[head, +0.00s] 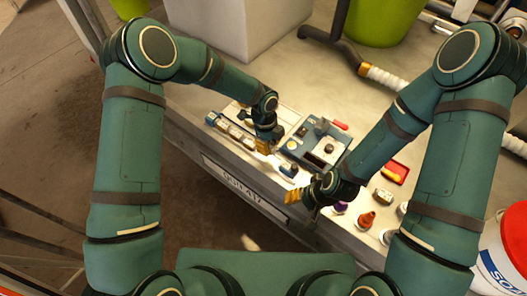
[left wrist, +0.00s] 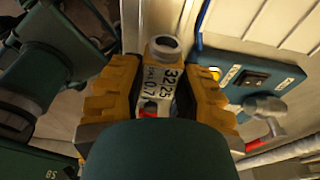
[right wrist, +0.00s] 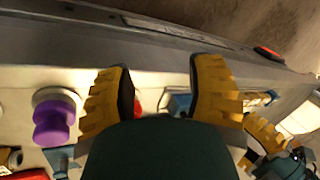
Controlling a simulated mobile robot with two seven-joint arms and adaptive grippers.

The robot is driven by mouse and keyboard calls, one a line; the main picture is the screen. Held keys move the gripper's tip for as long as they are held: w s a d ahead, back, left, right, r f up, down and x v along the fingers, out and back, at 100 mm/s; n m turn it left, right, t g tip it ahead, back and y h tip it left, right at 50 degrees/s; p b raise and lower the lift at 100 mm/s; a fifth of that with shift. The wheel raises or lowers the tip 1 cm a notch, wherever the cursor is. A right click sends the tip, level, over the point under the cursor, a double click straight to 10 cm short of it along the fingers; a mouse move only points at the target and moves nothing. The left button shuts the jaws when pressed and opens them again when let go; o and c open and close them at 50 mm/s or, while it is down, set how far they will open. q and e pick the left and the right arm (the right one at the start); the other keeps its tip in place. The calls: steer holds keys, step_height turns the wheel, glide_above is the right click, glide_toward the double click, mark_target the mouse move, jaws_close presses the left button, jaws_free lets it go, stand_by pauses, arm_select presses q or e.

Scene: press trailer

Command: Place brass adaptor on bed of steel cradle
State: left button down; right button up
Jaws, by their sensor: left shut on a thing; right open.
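My left gripper (left wrist: 160,75) is shut on a small piece with a round grey rim (left wrist: 165,47) and a white printed label (left wrist: 158,84). I take it as the adaptor, though its brass colour does not show clearly. In the head view this gripper (head: 265,147) is just left of a blue fixture (head: 309,160), and its fingers hide the piece. The fixture also shows in the left wrist view (left wrist: 252,78). I cannot make out the steel cradle for certain. My right gripper (head: 291,196) is open and empty at the table's front edge; it also shows in the right wrist view (right wrist: 163,80).
A blue rack of pale blocks (head: 235,132) lies left of the left gripper. A red tray (head: 404,167), an orange bottle (head: 366,220) and a purple-topped item (right wrist: 54,120) stand at the right. A white bin (head: 240,25) and green pot (head: 385,18) stand behind.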

mark_target(270, 159)
arm_select(q)
step_height(270, 159, down, 6)
steer(key=shift+r+b, duration=0.1)
steer(key=shift+b, duration=0.3)
steer(key=shift+f, duration=0.2)
steer(key=c, duration=1)
jaws_free()
steer(key=shift+r, duration=0.1)
